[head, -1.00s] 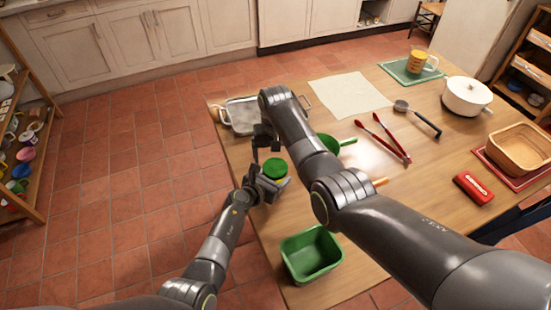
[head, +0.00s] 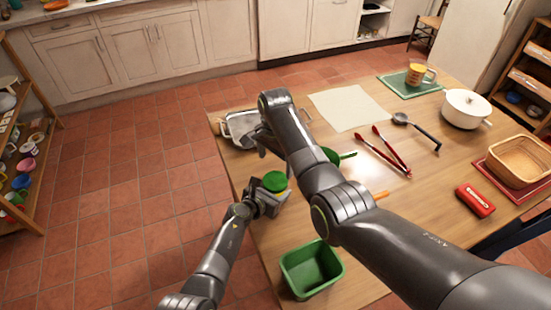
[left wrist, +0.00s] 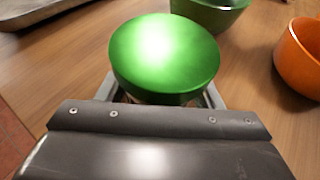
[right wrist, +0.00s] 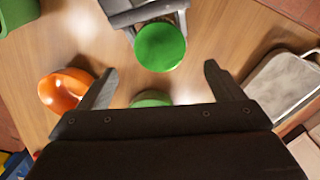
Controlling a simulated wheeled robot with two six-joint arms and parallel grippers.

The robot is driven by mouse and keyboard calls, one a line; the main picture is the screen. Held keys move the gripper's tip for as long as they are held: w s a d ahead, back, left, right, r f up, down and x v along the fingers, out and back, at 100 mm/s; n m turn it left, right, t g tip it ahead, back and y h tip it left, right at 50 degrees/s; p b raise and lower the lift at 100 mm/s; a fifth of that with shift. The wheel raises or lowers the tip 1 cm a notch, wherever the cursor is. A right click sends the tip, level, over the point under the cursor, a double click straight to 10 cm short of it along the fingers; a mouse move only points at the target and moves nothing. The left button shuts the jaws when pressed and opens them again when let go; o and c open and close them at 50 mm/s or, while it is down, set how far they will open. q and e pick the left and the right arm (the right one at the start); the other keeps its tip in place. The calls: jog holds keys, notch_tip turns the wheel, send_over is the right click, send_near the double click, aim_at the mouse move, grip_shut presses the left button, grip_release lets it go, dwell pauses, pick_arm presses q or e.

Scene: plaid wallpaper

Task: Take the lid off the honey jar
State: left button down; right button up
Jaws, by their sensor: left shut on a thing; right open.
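The honey jar's round green lid (head: 275,181) is on top of the jar, over the table's left edge. It fills the middle of the left wrist view (left wrist: 165,52) and also shows in the right wrist view (right wrist: 160,47). The jar body is mostly hidden below the lid and between the fingers. My left gripper (head: 270,200) is shut on the jar below the lid. My right gripper (right wrist: 158,72) is open and empty, with its fingers apart and the lid showing beyond the gap between them. In the head view the right gripper (head: 250,140) is beyond the lid, apart from it.
A metal tray (right wrist: 285,85) lies near the right gripper. An orange bowl (right wrist: 65,90) and a green bowl (left wrist: 212,16) stand near the jar. A green bin (head: 312,270) is at the table's near corner. Red tongs (head: 385,152) and a ladle (head: 425,135) lie farther right.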

aim_at(276, 180)
jog(key=shift+f, duration=3.8)
jog(key=c, duration=1)
jog(key=n, duration=0.5)
jog(key=shift+n, duration=0.4)
jog(key=n, duration=0.4)
jog(key=shift+d, duration=0.1)
jog(key=o, duration=1.1)
jog(key=shift+c, duration=0.2)
jog(key=shift+r, duration=0.1)
